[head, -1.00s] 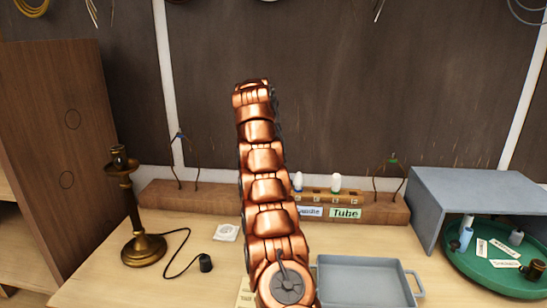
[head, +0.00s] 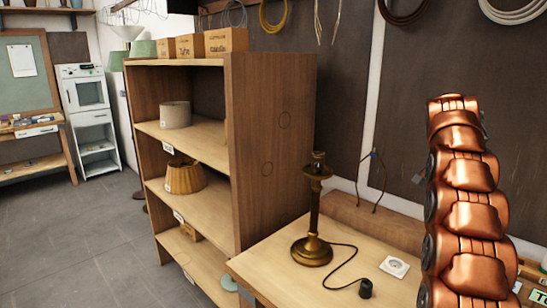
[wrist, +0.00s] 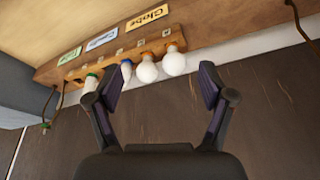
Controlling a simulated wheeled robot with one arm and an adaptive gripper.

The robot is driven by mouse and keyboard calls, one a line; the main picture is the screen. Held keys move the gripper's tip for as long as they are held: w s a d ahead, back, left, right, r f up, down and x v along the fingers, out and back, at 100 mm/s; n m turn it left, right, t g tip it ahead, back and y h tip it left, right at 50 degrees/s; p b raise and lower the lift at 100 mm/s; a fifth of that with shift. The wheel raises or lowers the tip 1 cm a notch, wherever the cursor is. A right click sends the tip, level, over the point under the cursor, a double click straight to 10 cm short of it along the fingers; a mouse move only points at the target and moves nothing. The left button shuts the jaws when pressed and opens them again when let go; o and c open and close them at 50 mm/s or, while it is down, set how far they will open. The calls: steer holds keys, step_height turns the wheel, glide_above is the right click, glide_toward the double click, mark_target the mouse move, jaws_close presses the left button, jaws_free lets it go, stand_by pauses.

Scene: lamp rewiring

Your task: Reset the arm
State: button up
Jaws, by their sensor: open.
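My copper-coloured arm (head: 466,210) stands upright at the right side of the head view, its segments stacked above the workbench. My gripper (wrist: 155,85) shows in the wrist view with its two dark fingers spread wide apart. It is open, and nothing is between the fingers. Beyond the fingers is a wooden bulb rack (wrist: 112,60) with several bulbs, among them a round white bulb (wrist: 173,62). The gripper does not show in the head view.
A brass lamp (head: 313,215) stands on the workbench (head: 290,270), its cord running to a black plug (head: 366,288). A white square plate (head: 395,267) lies nearby. A wooden shelf unit (head: 270,150) stands left of the bench. Grey floor (head: 80,240) is clear at far left.

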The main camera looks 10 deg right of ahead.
steer(key=s+a+f+n+g+y, duration=0.15)
steer(key=s+a+n, duration=0.25)
steer(key=s+a, duration=0.6)
steer(key=s+a+f+n+y, duration=0.15)
steer(key=s+a+n, duration=0.35)
steer(key=a, duration=0.9)
steer(key=s+a+f+n, duration=0.2)
steer(key=s+a+f, duration=0.2)
steer(key=s, duration=0.4)
steer(key=s+a+f+n+g, duration=0.1)
steer(key=s+a+f, duration=0.3)
steer(key=s, duration=0.5)
steer(key=s+a+f+n, duration=0.2)
steer(key=s+a+f, duration=0.1)
steer(key=s, duration=0.6)
steer(key=shift+s+a+f+n+g+y, duration=0.2)
steer(key=shift+a+f+n+g+y, duration=0.15)
steer(key=shift+a+f+n, duration=0.1)
